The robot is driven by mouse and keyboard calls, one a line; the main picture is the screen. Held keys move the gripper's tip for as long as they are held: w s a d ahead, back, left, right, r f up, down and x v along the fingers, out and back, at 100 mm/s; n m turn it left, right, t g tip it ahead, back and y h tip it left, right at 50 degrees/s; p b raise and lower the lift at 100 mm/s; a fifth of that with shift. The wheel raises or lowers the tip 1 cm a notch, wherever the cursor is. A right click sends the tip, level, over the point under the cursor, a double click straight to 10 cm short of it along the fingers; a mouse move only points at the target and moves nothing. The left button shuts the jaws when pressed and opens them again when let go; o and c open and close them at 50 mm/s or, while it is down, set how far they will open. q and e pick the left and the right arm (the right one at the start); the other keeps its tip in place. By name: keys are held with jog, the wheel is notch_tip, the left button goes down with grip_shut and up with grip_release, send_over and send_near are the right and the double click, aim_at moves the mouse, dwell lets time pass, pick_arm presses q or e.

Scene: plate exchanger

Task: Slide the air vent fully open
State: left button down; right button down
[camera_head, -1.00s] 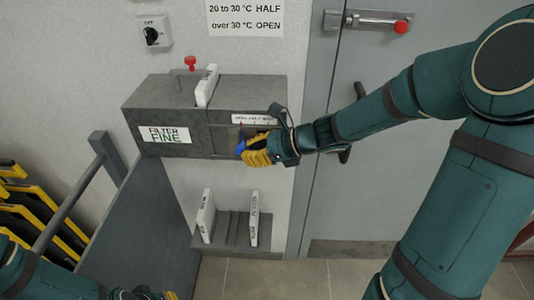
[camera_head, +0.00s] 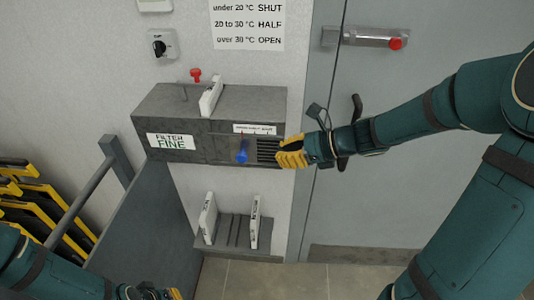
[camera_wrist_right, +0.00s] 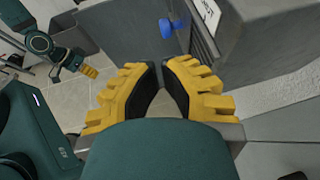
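The grey filter box (camera_head: 220,98) is on the wall. Its front has a vent with dark slats (camera_head: 268,150) showing at the right. A blue knob (camera_head: 242,151) stands left of the slats; it also shows in the right wrist view (camera_wrist_right: 166,28). My right gripper (camera_head: 281,153) is at the right end of the vent, clear of the knob. In the right wrist view its yellow fingers (camera_wrist_right: 160,66) have a narrow empty gap between them. My left gripper (camera_head: 160,293) is at the bottom edge, its fingers too small to judge.
A white filter (camera_head: 211,96) stands in the box top, near a red knob (camera_head: 195,75). A rack below (camera_head: 232,238) holds two white plates. A door (camera_head: 420,180) is right; a grey panel (camera_head: 150,225) and railing (camera_head: 75,205) are left.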

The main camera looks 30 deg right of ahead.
jog(key=shift+v, duration=2.25)
jog(key=s+a+f+n+g+h, duration=0.2)
jog(key=a+f+n, duration=0.4)
jog(key=f, duration=0.5)
jog(key=s+a+f+n+g+h+b, duration=0.1)
jog(key=s+a+f+n+g+h, duration=0.1)
jog(key=a+f+n, duration=0.4)
jog(key=s+a+f+n+g+h+b, duration=0.1)
jog(key=s+a+f+n+g, duration=0.1)
jog(key=a+f+n, duration=0.5)
notch_tip(320, 180, down, 11)
jog(key=s+n, duration=0.1)
jog(key=n, duration=0.4)
jog(key=shift+h, duration=0.4)
